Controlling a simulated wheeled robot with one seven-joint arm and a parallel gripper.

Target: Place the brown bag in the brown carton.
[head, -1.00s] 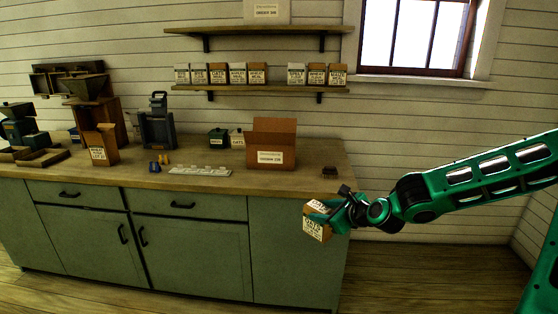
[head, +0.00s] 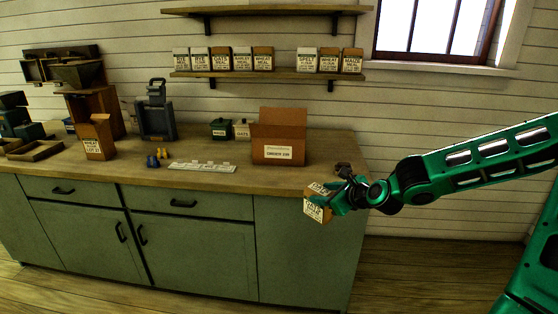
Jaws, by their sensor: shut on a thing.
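My gripper (head: 338,194) is shut on a brown bag (head: 314,212) with a white label. It holds the bag tilted in front of the counter's right end, at about the height of the counter top. The brown carton (head: 279,150) stands open on the counter, up and to the left of the bag, with a white label on its front and its back flap raised. The carton's inside is mostly hidden from this view. The bag is apart from the carton.
A small dark object (head: 343,167) lies right of the carton. Shelves (head: 265,73) above hold several bags.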

